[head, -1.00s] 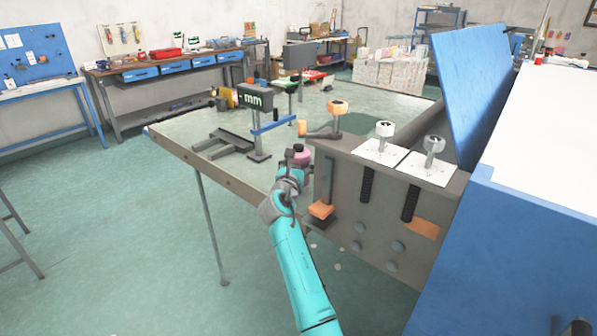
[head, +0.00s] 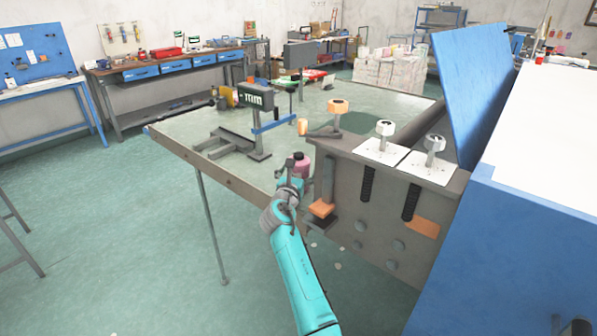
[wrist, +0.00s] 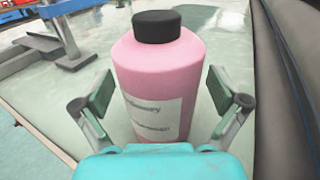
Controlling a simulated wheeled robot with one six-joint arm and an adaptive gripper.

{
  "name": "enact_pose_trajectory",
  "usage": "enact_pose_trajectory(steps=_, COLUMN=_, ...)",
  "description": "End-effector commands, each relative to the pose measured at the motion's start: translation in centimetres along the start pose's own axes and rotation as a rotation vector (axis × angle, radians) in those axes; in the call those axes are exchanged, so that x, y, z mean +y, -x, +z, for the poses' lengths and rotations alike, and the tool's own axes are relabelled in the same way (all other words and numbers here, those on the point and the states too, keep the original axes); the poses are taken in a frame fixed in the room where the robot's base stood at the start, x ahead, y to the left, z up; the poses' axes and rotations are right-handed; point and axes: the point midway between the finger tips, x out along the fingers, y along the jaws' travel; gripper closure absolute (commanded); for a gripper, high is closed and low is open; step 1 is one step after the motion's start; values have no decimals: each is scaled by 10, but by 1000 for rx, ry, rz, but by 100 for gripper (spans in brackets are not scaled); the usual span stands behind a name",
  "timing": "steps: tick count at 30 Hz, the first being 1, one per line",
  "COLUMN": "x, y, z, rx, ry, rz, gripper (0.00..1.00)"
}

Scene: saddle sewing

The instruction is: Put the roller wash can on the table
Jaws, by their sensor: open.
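The roller wash can (wrist: 158,75) is a pink bottle with a black cap and a white label. In the wrist view it stands upright on the pale green table top (wrist: 222,22), between the two open fingers of my gripper (wrist: 160,100). Gaps show on both sides, so the fingers do not press on it. In the head view the can (head: 302,166) is small and partly hidden by my gripper (head: 292,175), close to the left side of the grey machine. The table (head: 190,130) extends away behind it.
The grey machine block (head: 345,200) with orange and white knobs stands right of my gripper. A grey stand with a blue bar and "mm" display (head: 256,97) is on the table. A blue panel (head: 470,85) rises at the right.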

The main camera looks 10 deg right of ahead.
Motion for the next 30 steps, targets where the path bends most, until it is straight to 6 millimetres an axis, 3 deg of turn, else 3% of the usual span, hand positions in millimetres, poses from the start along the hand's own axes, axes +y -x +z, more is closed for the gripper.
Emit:
enact_pose_trajectory(steps=4, x=0, y=0, z=3, rx=-1, ry=-1, rz=0, gripper=3)
enact_pose_trajectory(steps=8, x=0, y=12, z=2, rx=-1, ry=0, rz=1, gripper=3)
enact_pose_trajectory(steps=21, x=0, y=95, z=2, rx=0, ry=0, rz=2, gripper=3)
enact_pose_trajectory(steps=30, x=0, y=119, z=3, rx=0, ry=-1, rz=0, gripper=3)
